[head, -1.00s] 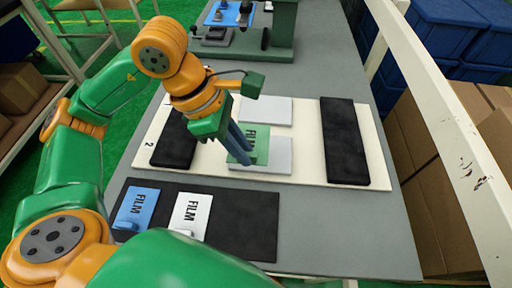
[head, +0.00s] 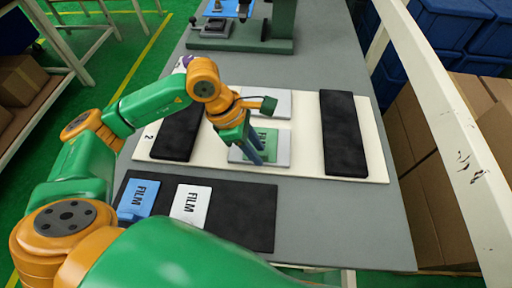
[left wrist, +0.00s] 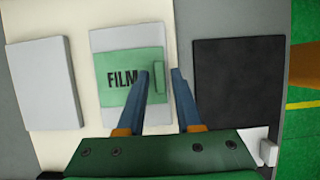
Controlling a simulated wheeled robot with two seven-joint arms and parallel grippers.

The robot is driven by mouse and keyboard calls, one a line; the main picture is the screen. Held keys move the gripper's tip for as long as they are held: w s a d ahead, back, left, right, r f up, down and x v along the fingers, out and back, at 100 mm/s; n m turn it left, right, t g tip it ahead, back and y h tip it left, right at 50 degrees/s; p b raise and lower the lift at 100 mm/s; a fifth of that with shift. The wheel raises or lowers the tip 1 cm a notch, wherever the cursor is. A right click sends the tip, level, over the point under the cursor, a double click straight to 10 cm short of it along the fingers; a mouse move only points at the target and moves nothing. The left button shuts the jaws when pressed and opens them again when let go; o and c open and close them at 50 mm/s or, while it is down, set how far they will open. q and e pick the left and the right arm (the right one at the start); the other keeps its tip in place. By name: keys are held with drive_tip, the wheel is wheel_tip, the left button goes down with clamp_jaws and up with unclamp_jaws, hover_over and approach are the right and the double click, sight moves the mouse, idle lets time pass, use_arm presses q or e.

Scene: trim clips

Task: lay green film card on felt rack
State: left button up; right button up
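The green film card (head: 264,139) lies on the nearer of two light grey pads (head: 240,154) on a cream board (head: 302,130). In the left wrist view the card (left wrist: 117,92) covers the middle of its pad, which shows above and below. My left gripper (head: 258,158) is over the card. In the left wrist view its blue fingers (left wrist: 160,76) are spread, with the card's raised green tab between their tips and a gap on each side. A black felt-like block stands at each end of the board, left (head: 178,134) and right (head: 343,132). My right gripper is not in view.
A dark mat (head: 240,215) in front of the board holds a blue film card (head: 138,198) and a white film card (head: 190,205); its right part is bare. The farther grey pad (head: 270,102) is empty. A green machine stand (head: 284,25) is at the back.

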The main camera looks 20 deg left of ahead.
use_arm(q)
drive_tip(key=shift+o, duration=0.3)
drive_tip(key=shift+r+p, duration=0.3)
drive_tip(key=shift+r, duration=0.15)
drive_tip(key=v, duration=1.1)
drive_tip(key=shift+r+b, duration=0.25)
drive_tip(key=shift+b, duration=0.2)
drive_tip(key=shift+s+a, duration=0.15)
drive_tip(key=shift+a, duration=0.05)
